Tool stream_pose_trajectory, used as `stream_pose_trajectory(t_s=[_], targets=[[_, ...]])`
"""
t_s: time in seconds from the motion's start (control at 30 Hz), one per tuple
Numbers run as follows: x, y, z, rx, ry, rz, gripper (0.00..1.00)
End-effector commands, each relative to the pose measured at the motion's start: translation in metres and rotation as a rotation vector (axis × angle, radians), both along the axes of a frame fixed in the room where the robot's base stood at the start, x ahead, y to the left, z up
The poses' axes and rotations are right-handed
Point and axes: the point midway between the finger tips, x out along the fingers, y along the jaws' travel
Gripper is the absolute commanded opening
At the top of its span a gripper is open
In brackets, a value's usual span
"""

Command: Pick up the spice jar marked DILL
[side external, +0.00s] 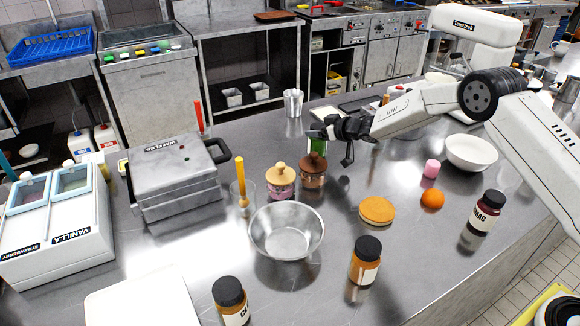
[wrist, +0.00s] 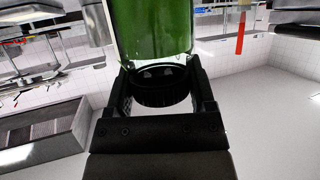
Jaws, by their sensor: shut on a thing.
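My gripper (side external: 328,130) is shut on a glass jar with green contents (side external: 317,147), held up behind the brown lidded pot in the side view. In the wrist view the jar's black cap (wrist: 162,86) sits between the two fingers of my gripper (wrist: 163,78). The green glass body (wrist: 155,28) extends beyond the fingers to the top of the picture. No lettering on this jar can be read, so the DILL mark is not seen.
Near it stand a brown lidded pot (side external: 313,173), a pink lidded pot (side external: 281,184) and a steel bowl (side external: 286,232). Other jars are orange (side external: 365,264), dark red (side external: 486,213) and front left (side external: 230,304). A waffle maker (side external: 175,175) is left.

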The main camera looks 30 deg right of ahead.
Motion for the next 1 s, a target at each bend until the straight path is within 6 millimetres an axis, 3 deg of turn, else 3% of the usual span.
stream_pose_trajectory(t_s=[0.23, 0.4, 1.0], targets=[[0.001, 0.000, 0.014, 0.000, -0.004, 0.001, 0.00], [0.001, 0.000, 0.034, 0.000, -0.005, 0.001, 0.00], [-0.058, 0.000, 0.096, 0.000, -0.002, 0.000, 0.00]])
